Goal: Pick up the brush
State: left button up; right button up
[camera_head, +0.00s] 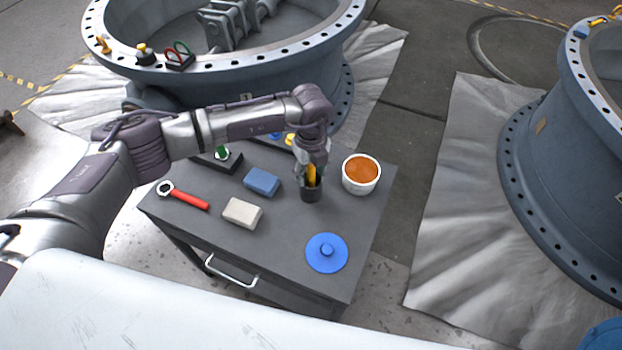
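The brush (311,176) has a yellow-orange handle and stands upright in a dark cup (311,194) on the grey cart top. My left gripper (311,170) points down right over the cup, with its fingers around or beside the brush handle. The arm's wrist hides part of it, and I cannot tell whether the fingers touch the handle. The brush's lower end is hidden inside the cup. My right gripper is not in view.
On the cart (283,262) are a white bowl of orange-brown contents (361,174), blue lid (326,253), beige block (242,213), blue block (262,182) and red-handled wrench (184,196). Large grey valves (235,75) stand behind and right.

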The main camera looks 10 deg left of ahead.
pick_arm(q)
grip_shut()
jog(key=shift+r, duration=0.1)
